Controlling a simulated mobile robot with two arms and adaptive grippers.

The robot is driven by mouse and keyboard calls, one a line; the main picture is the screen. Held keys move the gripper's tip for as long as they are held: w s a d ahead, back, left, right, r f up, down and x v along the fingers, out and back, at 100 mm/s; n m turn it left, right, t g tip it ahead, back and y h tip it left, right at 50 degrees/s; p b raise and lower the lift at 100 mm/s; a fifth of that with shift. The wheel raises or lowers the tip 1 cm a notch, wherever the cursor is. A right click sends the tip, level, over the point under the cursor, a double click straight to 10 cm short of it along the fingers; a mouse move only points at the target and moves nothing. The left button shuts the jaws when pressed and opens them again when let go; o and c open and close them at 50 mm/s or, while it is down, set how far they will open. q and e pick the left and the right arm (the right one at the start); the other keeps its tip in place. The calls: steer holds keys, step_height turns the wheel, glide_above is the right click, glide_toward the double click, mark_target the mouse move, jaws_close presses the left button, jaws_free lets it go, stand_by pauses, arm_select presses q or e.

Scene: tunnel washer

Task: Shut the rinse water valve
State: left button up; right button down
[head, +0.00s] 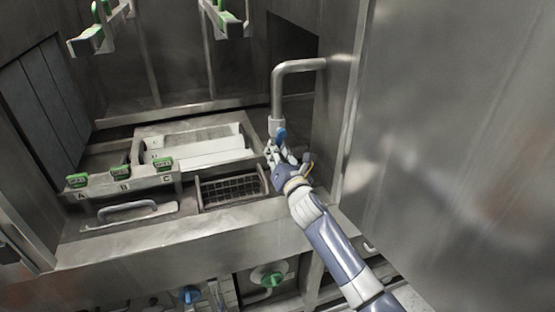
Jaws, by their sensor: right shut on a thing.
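A bent steel pipe (298,66) comes out of the right wall and turns down into the washer. At its lower end is a small blue valve handle (281,134), which I take as the rinse water valve. My right gripper (278,149) reaches in from the lower right and is shut on this blue handle. The fingers cover its lower part, so the handle's exact angle is hard to tell. My left gripper is not in view.
Green-tipped levers (163,164) marked A, B and C stand at the left. A blue knob (189,294) and a green knob (271,278) sit below the front ledge. A steel panel (450,150) closes the right side.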

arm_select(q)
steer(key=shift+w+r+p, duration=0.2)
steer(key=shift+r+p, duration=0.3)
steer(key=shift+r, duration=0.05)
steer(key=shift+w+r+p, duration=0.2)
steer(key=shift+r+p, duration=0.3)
arm_select(e)
steer(key=shift+s+a+r+m, duration=0.15)
steer(key=shift+a+r+m, duration=0.5)
steer(key=shift+m, duration=1.5)
steer(key=shift+s+a+r+m, duration=0.25)
steer(key=shift+r+m, duration=0.55)
steer(key=shift+m, duration=1.3)
steer(key=shift+s+a+r+m, duration=0.1)
steer(key=shift+a+r+m, duration=0.55)
steer(key=shift+m, duration=1.5)
steer(key=shift+d+r, duration=0.1)
steer(key=shift+r, duration=0.1)
steer(key=c, duration=1.5)
jaws_free()
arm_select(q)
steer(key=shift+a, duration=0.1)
arm_select(e)
steer(key=v, duration=1.2)
